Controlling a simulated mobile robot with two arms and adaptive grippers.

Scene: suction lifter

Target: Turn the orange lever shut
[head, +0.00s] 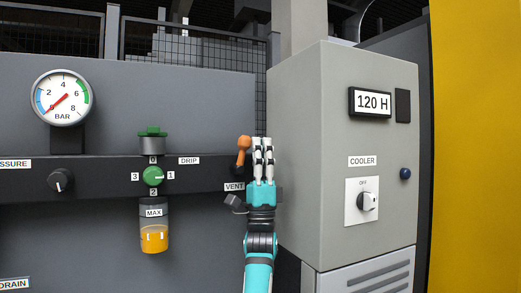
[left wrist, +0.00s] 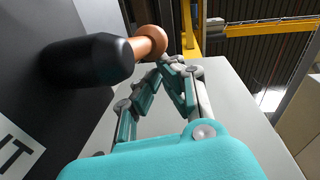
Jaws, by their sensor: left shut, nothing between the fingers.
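The orange lever (head: 243,152) sticks up from the dark rail just above the VENT label (head: 234,187), its rounded end at the top. In the left wrist view the lever's orange part (left wrist: 149,42) shows beyond a black cylindrical part (left wrist: 90,65). My left gripper (head: 263,143) is shut and empty, its fingers pointing up just right of the lever. In the left wrist view its fingertips (left wrist: 175,64) are close beside the orange end; I cannot tell whether they touch it. The lower part of the lever's mount is partly hidden by my gripper. My right gripper is not in view.
The grey cooler cabinet (head: 300,165) stands close to the right of my left gripper. Left along the dark rail are the green drip knob (head: 153,176), a black knob (head: 60,180) and a pressure gauge (head: 63,98). A mesh fence (head: 190,45) stands behind.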

